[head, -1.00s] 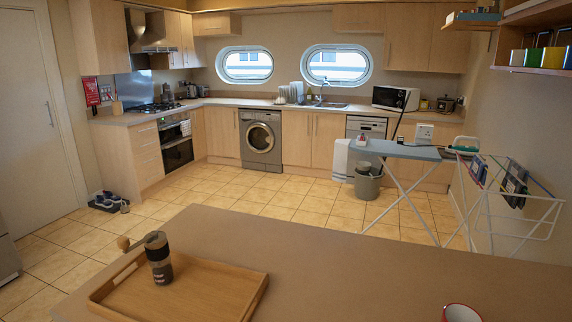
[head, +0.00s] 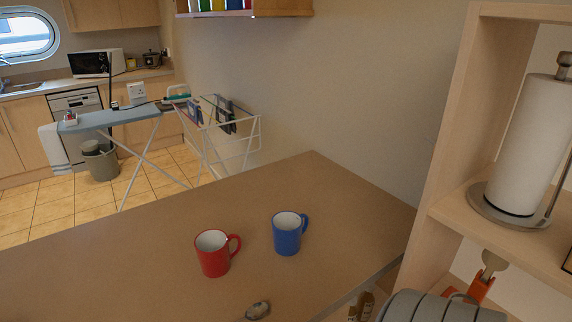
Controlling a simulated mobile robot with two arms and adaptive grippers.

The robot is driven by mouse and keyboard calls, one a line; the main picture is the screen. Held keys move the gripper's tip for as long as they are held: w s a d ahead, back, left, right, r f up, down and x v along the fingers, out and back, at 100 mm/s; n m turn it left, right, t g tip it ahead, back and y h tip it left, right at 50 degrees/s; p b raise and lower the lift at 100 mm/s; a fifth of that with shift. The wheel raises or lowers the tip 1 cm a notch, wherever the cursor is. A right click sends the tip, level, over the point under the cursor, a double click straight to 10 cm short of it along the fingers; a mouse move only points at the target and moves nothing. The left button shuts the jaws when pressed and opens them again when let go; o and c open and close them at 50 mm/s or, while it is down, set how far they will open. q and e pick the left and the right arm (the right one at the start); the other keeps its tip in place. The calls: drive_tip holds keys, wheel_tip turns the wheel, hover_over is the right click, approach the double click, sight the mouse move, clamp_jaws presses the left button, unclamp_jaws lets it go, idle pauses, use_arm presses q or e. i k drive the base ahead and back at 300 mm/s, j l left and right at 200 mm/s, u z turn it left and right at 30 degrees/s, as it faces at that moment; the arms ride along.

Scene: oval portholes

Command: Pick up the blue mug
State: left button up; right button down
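The blue mug (head: 287,234) stands upright on the brown counter (head: 140,259), its handle pointing right and its white inside showing. A red mug (head: 212,254) stands upright just to its left, a small gap apart, its handle turned toward the blue mug. A grey ribbed shape and a small brown piece show at the bottom edge; I cannot tell what they are. Neither of my grippers can be made out in the head view.
A small metallic object (head: 258,310) lies on the counter in front of the mugs. A wooden shelf with a paper towel roll (head: 530,146) rises at the right. An ironing board (head: 113,117) and a drying rack (head: 232,140) stand beyond the counter.

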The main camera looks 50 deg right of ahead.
sight(292, 231)
drive_tip(key=l+z, duration=0.1)
drive_tip(key=z, duration=0.7)
drive_tip(key=i+l+z, duration=0.1)
drive_tip(key=z, duration=0.7)
drive_tip(key=i, duration=0.05)
